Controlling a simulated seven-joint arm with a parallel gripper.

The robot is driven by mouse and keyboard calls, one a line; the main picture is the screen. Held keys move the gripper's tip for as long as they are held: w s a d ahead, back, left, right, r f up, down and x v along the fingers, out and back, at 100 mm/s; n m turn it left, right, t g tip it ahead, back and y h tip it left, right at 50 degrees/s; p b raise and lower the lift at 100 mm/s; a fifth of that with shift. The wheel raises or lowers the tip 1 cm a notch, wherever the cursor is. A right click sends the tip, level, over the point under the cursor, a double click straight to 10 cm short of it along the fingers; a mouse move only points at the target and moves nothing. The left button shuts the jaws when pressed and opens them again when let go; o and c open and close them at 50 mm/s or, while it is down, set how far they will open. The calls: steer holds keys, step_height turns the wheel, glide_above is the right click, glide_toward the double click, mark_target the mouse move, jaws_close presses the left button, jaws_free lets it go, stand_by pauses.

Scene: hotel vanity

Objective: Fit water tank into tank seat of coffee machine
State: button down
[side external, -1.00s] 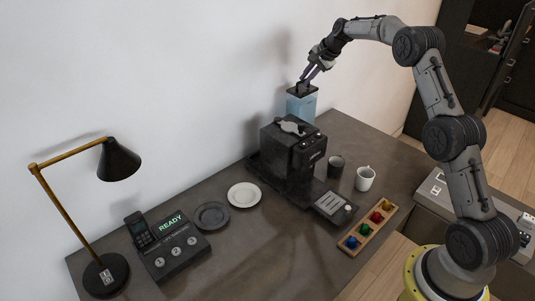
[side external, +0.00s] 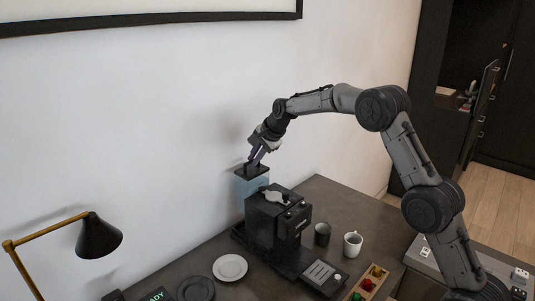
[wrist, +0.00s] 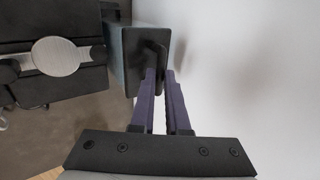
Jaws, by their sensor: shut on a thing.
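The water tank (side external: 250,186) is a translucent blue box with a black lid and handle. My gripper (side external: 255,164) is shut on the lid's handle, and the tank hangs upright below it. The tank is at the back of the black coffee machine (side external: 277,218), close to the wall, its lower part hidden by the machine. In the wrist view the lid (wrist: 140,75) lies under the purple fingers (wrist: 160,85), with the machine top (wrist: 55,65) to its left. The tank seat is hidden, so I cannot tell whether the tank touches it.
The wall (side external: 130,130) is close behind the tank. A dark cup (side external: 322,234) and white mug (side external: 352,245) stand right of the machine. A white plate (side external: 230,267), dark plate (side external: 196,288) and lamp (side external: 98,238) are to the left. The counter's back right is clear.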

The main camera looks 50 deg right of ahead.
mark_target(254, 183)
steer(key=shift+a, duration=0.55)
steer(key=shift+f, duration=4.35)
steer(key=c, duration=0.8)
jaws_free()
steer(key=shift+c, duration=0.2)
steer(key=shift+f, duration=0.15)
steer(key=shift+s, duration=0.1)
